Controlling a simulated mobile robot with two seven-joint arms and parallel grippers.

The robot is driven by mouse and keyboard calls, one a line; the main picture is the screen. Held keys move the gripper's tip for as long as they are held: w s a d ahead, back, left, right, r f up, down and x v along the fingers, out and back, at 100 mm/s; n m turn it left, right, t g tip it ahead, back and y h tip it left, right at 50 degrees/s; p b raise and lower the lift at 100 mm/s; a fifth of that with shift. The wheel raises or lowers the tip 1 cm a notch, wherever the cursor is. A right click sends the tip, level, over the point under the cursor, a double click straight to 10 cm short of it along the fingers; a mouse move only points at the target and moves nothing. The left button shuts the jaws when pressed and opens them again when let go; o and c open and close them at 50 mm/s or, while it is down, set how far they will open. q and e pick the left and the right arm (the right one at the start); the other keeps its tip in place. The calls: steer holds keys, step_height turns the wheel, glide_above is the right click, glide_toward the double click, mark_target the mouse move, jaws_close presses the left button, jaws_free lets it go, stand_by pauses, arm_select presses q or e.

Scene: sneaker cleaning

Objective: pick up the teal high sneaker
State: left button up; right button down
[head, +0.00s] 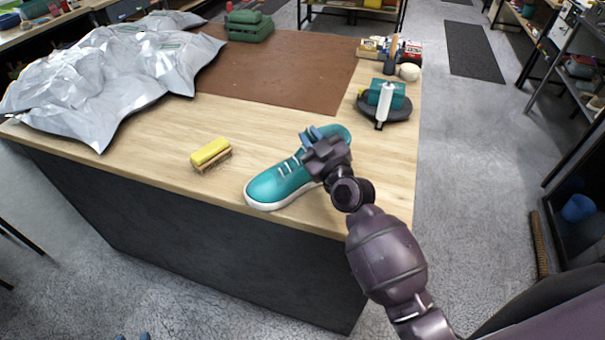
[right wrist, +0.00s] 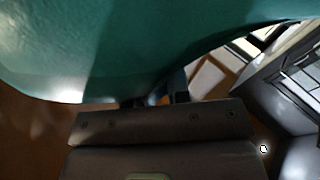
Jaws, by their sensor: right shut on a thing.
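The teal sneaker (head: 279,184) has a white sole and pale laces. It is at the front right of the wooden table, toe toward the lower left. My right gripper (head: 314,137) is shut on its upper near the ankle opening, and the gripper hides part of the heel side. I cannot tell whether the sole touches the table. In the right wrist view the teal sneaker (right wrist: 130,50) fills the top, close against the gripper. Two blue tips of my left gripper (head: 133,337) just show at the bottom edge, apart, with nothing between them.
A yellow-topped brush (head: 211,153) lies left of the sneaker. A dark round dish (head: 398,108) with a teal box and white tube stands at the right. Silver bags (head: 110,75) cover the left. A brown mat (head: 285,75) lies behind.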

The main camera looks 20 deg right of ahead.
steer(key=shift+a+f, duration=0.1)
steer(key=shift+f, duration=0.25)
